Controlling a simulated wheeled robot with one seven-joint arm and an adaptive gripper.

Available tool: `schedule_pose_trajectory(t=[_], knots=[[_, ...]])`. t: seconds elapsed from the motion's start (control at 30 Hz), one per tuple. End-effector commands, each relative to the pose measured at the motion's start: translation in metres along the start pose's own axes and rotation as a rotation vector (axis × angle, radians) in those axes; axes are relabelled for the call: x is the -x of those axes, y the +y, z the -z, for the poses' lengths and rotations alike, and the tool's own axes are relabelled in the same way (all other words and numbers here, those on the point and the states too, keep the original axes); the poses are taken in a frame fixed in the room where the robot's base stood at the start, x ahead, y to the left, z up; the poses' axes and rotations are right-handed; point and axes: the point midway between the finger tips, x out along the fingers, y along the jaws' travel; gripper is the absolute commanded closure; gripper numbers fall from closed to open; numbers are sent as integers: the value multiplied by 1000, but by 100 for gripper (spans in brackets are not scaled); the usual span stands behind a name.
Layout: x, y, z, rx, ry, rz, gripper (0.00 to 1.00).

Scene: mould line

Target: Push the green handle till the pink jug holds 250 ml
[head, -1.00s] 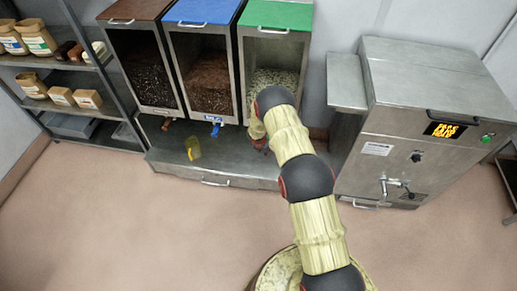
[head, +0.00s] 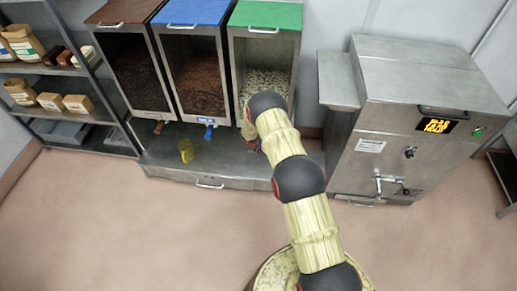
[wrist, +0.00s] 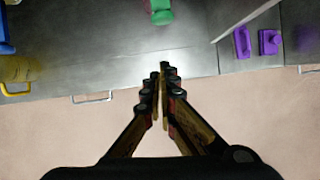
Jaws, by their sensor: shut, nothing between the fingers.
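The green handle (wrist: 160,10) shows at the top of the wrist view, ahead of my gripper and apart from it. My gripper (wrist: 163,70) is shut and empty, its fingertips over the steel counter. In the head view my arm hides the green handle below the green-lidded bin (head: 266,50), which holds pale contents. No pink jug shows. The only jug in view is yellow (head: 186,150), on the counter below the blue-lidded bin; part of it also shows at the left of the wrist view (wrist: 22,72).
The blue handle (head: 209,131) and brown handle (head: 158,127) are left of my arm. A grey machine (head: 400,130) stands at the right, a shelf (head: 85,90) at the left. Two purple items (wrist: 255,42) lie right in the wrist view. Floor in front is clear.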

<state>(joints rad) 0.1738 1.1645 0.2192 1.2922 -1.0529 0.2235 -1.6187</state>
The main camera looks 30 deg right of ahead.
Motion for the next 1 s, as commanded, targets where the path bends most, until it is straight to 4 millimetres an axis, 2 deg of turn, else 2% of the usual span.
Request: schedule_pose_trajectory(t=[0.1,0.47,0.5,0.7,1.0], knots=[[-24,-1,2,-1,1,1,100],[-84,-1,2,-2,1,1,100],[-82,0,-7,-5,-4,-1,100],[-89,0,-25,-4,-2,0,100],[-91,-1,-37,-1,1,1,100]])
